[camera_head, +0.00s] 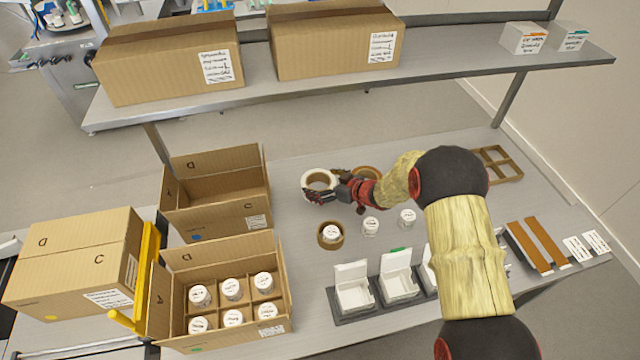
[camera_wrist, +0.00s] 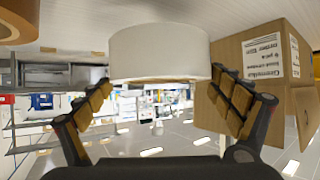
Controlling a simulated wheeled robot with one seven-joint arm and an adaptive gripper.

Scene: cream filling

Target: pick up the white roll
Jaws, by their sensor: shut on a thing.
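The white roll (camera_head: 320,179) is a white tape ring with a brown core, near the back of the table in the head view. My gripper (camera_head: 322,194) reaches it from the right and is shut on it. In the wrist view the white roll (camera_wrist: 160,52) fills the upper middle, and the two fingers of my gripper (camera_wrist: 165,100) stand at its left and right sides. In the head view the fingers partly cover the roll's lower edge. I cannot tell whether the roll is clear of the table.
A brown roll (camera_head: 367,174) lies just behind my wrist. Another brown roll (camera_head: 330,235) surrounds a white jar. Two white jars (camera_head: 370,226) stand nearby. Open cardboard boxes (camera_head: 215,190) are to the left. A metal shelf (camera_head: 440,75) with boxes hangs above the back.

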